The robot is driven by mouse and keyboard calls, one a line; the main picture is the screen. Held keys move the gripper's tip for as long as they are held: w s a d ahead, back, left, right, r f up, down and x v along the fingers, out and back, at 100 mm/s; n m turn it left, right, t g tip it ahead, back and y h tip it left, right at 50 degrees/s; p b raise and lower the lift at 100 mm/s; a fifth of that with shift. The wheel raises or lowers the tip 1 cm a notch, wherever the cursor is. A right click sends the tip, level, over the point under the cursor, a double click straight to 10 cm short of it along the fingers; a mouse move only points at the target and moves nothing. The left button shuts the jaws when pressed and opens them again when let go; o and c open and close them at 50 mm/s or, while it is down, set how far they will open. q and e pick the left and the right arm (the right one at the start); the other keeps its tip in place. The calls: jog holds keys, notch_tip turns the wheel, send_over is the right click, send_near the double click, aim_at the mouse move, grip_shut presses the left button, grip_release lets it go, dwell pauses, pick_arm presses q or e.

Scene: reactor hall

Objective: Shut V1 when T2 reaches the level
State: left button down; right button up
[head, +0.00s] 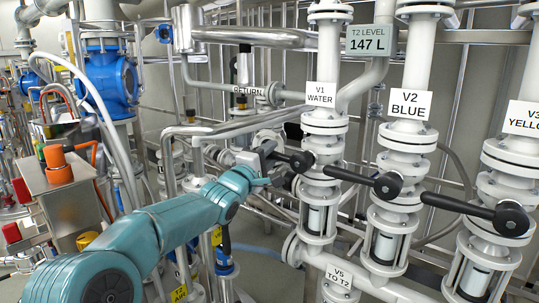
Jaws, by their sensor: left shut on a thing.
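The V1 WATER valve (324,122) is on the leftmost of three white vertical pipes. Its black lever (298,161) points left, across the pipe. My left gripper (268,158) comes in from the left and is shut on the lever's outer end, partly hiding it. The T2 LEVEL display (370,39) at top centre right reads 147 L. My right gripper is not in view.
The V2 BLUE lever (355,177) and the V3 YELLOW lever (465,206) also point left across their pipes, close to the right of V1. A V5 TO T2 label (339,277) hangs below. Pipes and blue valve bodies (108,75) crowd the left.

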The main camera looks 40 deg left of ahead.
pick_arm(q)
jog(key=c, duration=1)
grip_release()
jog(key=shift+a+r, duration=0.1)
jog(key=shift+r, duration=0.2)
jog(key=shift+o, duration=0.2)
jog(key=shift+s+f, duration=0.1)
jog(key=shift+f, duration=0.15)
jog(key=b+v, duration=0.5)
jog(key=v, duration=1.1)
jog(key=shift+s, duration=0.15)
